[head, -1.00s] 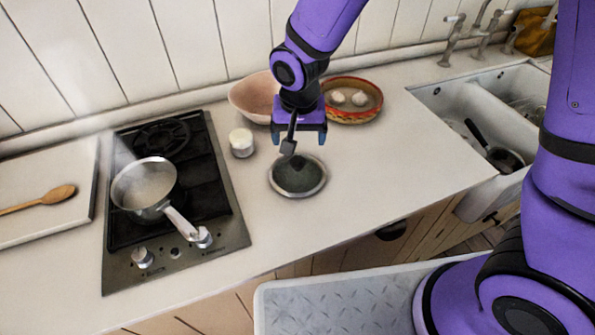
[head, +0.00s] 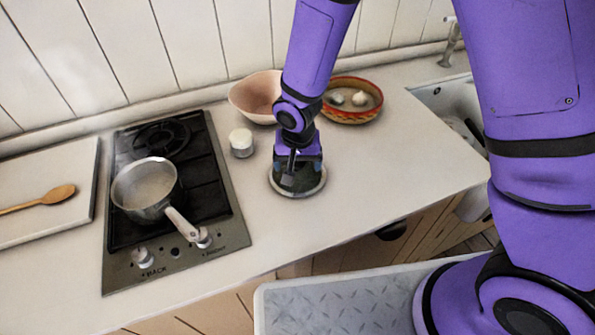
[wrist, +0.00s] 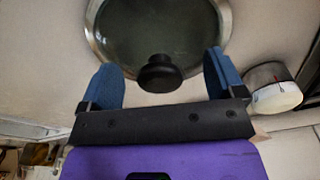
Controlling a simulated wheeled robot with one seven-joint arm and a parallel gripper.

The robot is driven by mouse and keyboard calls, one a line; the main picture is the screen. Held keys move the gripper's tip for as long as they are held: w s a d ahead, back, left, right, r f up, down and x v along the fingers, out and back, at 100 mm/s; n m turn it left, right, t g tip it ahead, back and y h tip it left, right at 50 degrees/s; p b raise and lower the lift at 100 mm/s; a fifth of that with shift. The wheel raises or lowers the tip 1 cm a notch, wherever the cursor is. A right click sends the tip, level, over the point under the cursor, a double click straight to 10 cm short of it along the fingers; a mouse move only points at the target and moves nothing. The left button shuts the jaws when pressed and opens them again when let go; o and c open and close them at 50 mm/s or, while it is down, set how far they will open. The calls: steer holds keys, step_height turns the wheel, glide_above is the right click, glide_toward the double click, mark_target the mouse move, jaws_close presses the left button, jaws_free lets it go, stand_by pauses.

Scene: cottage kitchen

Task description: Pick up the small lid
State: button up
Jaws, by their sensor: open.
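The small lid (head: 312,190) lies on the worktop to the right of the hob, round with a pale metal rim and a dark glassy middle. The wrist view also shows the lid (wrist: 160,28), with its black knob (wrist: 160,74) between my two blue fingers. My gripper (head: 297,182) is low over the lid in the head view and hides much of it. In the wrist view my gripper (wrist: 165,80) is open, with a gap on each side of the knob.
A saucepan (head: 146,187) stands on the hob (head: 205,165) at the left. The worktop (head: 400,160) right of the lid is clear.

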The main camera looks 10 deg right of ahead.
steer(key=shift+f, duration=0.1)
steer(key=shift+s, duration=0.1)
steer(key=c, duration=1.3)
steer(key=shift+d, duration=0.1)
